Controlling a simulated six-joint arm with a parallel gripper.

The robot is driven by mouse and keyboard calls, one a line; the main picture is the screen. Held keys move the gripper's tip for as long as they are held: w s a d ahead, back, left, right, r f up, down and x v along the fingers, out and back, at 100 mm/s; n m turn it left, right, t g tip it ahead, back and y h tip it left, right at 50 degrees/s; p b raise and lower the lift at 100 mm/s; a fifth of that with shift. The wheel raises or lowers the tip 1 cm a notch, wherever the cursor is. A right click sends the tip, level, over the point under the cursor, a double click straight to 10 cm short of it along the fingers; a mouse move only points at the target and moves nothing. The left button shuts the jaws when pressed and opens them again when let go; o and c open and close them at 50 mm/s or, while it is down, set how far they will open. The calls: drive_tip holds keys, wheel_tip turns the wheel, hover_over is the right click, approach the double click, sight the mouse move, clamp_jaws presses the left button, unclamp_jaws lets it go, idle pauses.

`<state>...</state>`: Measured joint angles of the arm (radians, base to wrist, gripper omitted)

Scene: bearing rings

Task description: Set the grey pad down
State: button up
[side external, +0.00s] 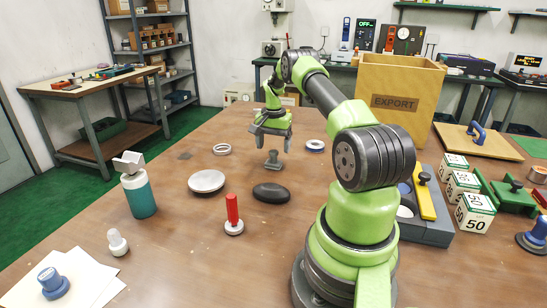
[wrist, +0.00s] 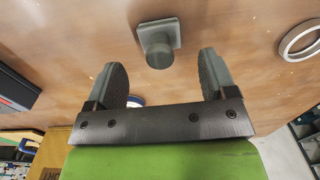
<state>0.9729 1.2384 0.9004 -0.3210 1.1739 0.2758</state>
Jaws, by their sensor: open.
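The grey pad (side external: 273,161) is a small square plate with a knob on top. It stands upright on the brown table, just below my gripper in the side view. In the wrist view the pad (wrist: 158,43) lies ahead of the fingertips, near the middle, with its knob toward the camera. My gripper (side external: 270,142) is open and empty above the pad, pointing down. In the wrist view the two fingers of my gripper (wrist: 163,66) are wide apart, with nothing between them and clear of the knob.
A pale ring (side external: 222,149) and a blue-and-white ring (side external: 315,145) lie either side of the pad. A white disc (side external: 206,181), a black oval (side external: 272,193) and a red-handled stamp (side external: 233,214) are nearer. The EXPORT box (side external: 395,85) stands behind right.

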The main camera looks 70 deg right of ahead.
sight(274, 151)
wheel_tip(274, 151, up, 6)
drive_tip(key=w+a+r+n+t, duration=0.2)
drive_tip(key=w+a+r+n, duration=0.1)
drive_tip(key=a+r, duration=0.65)
drive_tip(key=w+a+r+n+t, duration=0.1)
drive_tip(key=w+a+r+n, duration=0.15)
drive_tip(key=a+r, duration=0.65)
drive_tip(key=s+a+r+n+t, duration=0.1)
drive_tip(key=s+a+r+n, duration=0.15)
drive_tip(key=a, duration=0.35)
drive_tip(key=s+a+r+n+t, duration=0.1)
drive_tip(key=s+a+n, duration=0.15)
drive_tip(key=a, duration=0.45)
drive_tip(key=s+a+f+n+t+y, duration=0.2)
drive_tip(key=s+a+n, duration=0.1)
drive_tip(key=s+a, duration=0.4)
drive_tip(key=s, duration=0.3)
drive_tip(key=shift+s+a+f, duration=0.15)
drive_tip(key=shift+s+f, duration=0.15)
drive_tip(key=shift+s, duration=0.05)
